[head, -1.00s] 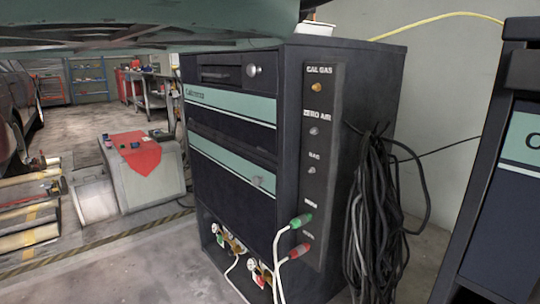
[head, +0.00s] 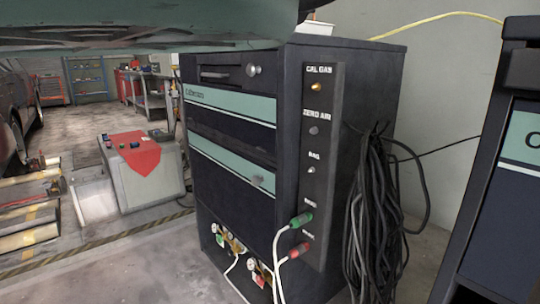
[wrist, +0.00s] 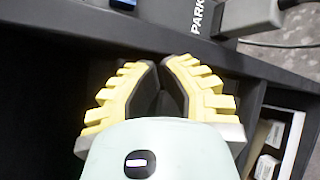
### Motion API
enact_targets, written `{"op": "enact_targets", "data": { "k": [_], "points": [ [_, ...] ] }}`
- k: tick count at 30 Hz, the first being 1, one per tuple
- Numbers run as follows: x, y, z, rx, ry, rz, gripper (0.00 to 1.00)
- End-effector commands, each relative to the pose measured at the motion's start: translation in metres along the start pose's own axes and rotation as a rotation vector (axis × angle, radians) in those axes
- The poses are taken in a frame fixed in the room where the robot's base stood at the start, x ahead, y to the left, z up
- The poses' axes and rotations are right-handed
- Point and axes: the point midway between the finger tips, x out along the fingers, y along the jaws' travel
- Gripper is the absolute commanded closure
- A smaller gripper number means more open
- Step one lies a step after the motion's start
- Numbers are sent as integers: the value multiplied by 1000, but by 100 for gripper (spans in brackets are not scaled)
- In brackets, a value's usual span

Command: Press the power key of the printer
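No printer or power key can be made out for certain in either view. In the wrist view my gripper (wrist: 160,66) has yellow ribbed fingers with dark inner pads. The fingers converge at their tips, and I see nothing held between them. They are over a dark surface, just short of a black ledge with white "PARK" lettering (wrist: 200,15). A grey device (wrist: 246,15) with a cable sits on that ledge at the top right. My gripper does not show in the head view.
A dark cabinet (head: 232,153) with mint stripes fills the head view's middle, black cables (head: 376,220) hanging on its side. Another dark cabinet (head: 485,235) stands at right. A grey box with red cloth (head: 135,157) is at left. Pale items (wrist: 268,145) lie in an opening in the wrist view.

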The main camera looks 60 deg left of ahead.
Motion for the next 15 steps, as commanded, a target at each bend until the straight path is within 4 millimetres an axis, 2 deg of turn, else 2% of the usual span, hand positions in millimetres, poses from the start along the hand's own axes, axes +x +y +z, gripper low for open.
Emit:
{"op": "enact_targets", "data": {
  "k": [15],
  "points": [
    [6, 4, -5, -1, 6, 4, 100]
  ]
}}
